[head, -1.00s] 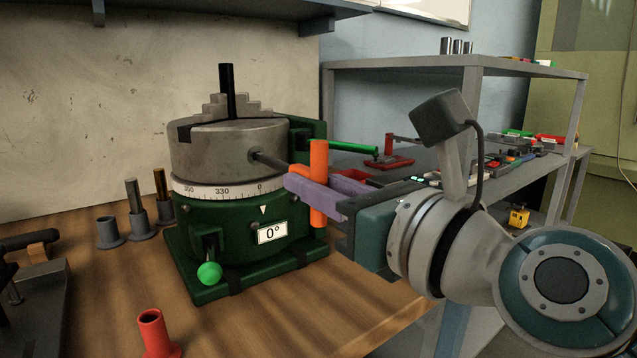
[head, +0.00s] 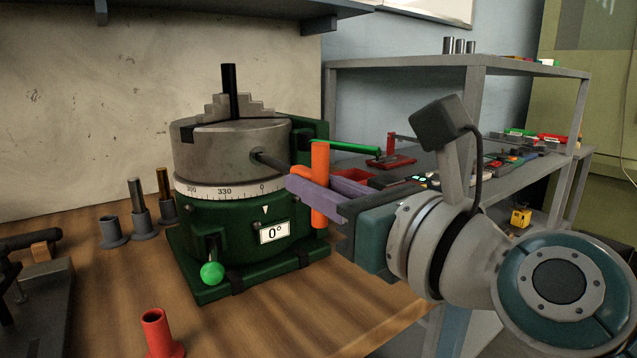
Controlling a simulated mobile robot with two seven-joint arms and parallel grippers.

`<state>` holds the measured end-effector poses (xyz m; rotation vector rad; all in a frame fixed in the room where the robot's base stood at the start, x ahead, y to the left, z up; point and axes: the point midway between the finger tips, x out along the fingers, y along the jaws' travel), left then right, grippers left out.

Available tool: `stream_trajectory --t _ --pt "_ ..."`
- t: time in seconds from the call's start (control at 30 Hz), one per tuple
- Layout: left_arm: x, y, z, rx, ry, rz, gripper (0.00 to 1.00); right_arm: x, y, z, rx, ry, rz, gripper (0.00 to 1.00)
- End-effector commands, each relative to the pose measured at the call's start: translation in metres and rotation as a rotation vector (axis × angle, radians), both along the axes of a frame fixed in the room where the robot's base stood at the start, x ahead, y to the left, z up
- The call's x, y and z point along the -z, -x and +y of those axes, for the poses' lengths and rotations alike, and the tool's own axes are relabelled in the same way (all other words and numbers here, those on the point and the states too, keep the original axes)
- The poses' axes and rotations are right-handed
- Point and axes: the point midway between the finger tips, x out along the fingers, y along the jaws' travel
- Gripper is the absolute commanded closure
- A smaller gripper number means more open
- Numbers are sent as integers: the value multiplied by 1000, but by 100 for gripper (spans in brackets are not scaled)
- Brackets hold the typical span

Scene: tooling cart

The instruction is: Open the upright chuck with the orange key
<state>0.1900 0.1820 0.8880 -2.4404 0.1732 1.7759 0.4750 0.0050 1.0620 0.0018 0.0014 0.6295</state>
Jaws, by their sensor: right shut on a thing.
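The upright chuck (head: 218,150) is a grey metal cylinder with stepped jaws on top, on a green rotary base (head: 230,225) with a dial and a "0°" label. A black rod (head: 229,90) stands upright between its jaws. The orange key (head: 320,160) has an upright orange crossbar and a dark shank that reaches left to the chuck's side. The shank's tip appears to be in the chuck's side socket. My right gripper (head: 312,192), with purple fingers, is shut on the orange key from the right. My left gripper is not in view.
A green-handled lever (head: 211,272) sticks out at the base's front. A red holder (head: 157,332) stands at the front of the wooden bench. Grey holders with pins (head: 138,210) stand left of the base. A grey shelf cart (head: 480,66) with tools is at right.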

Motion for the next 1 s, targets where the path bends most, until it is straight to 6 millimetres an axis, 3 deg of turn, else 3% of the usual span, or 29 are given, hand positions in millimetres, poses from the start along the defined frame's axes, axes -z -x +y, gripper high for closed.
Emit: stream_trajectory --t 1.0 --pt "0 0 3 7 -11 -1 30 -1 -12 9 0 1 -1 100"
